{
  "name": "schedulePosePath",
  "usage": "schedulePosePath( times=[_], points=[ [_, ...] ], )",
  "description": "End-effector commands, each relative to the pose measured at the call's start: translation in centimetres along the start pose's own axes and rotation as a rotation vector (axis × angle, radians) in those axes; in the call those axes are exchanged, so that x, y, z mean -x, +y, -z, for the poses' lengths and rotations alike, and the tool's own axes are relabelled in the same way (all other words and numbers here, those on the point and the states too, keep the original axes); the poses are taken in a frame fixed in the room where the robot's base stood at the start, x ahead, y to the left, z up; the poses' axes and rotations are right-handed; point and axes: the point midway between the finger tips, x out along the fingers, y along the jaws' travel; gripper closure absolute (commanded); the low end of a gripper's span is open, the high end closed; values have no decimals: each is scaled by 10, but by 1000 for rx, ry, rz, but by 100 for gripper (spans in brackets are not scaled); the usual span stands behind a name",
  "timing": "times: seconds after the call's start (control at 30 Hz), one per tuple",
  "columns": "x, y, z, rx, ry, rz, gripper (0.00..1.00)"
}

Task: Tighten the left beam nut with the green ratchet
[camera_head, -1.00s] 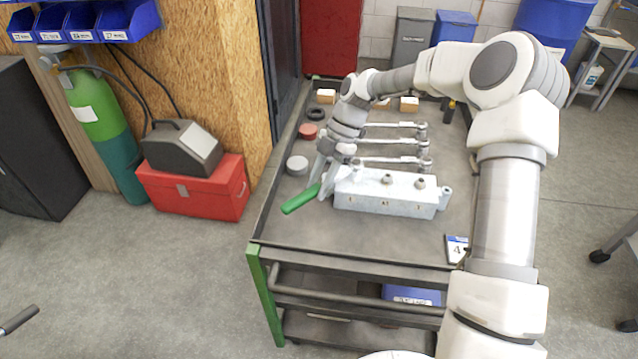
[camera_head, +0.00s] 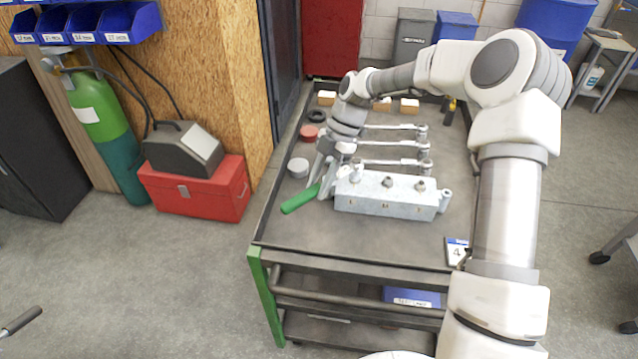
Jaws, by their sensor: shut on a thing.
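The green ratchet (camera_head: 300,199) has its green handle pointing down and left, with its head end at the left end of the beam. My gripper (camera_head: 326,178) is shut on the ratchet near the beam's left end. The grey metal beam (camera_head: 385,207) lies on the cart top, with nuts on its upper face. The middle nut (camera_head: 388,182) and the right nut (camera_head: 420,185) show clearly. The left beam nut is hidden or hard to make out behind the ratchet and gripper, so I cannot tell whether the ratchet is seated on it.
Several other ratchets (camera_head: 392,163) lie behind the beam. A grey round tin (camera_head: 298,167), a red one (camera_head: 309,132) and a black ring (camera_head: 317,116) stand along the cart's left side. Small wooden blocks (camera_head: 409,106) are at the back.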

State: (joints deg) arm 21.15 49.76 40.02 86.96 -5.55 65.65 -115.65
Motion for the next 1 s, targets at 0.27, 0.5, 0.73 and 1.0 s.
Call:
schedulePosePath(
  times=[0.27, 0.5, 0.73, 1.0],
  points=[
    [3, 0, 1, 0, 0, -1, 100],
    [7, 0, 3, 0, -1, -1, 100],
    [10, 0, 6, 0, 0, -1, 100],
    [11, 0, 6, 0, 0, -1, 100]
  ],
)
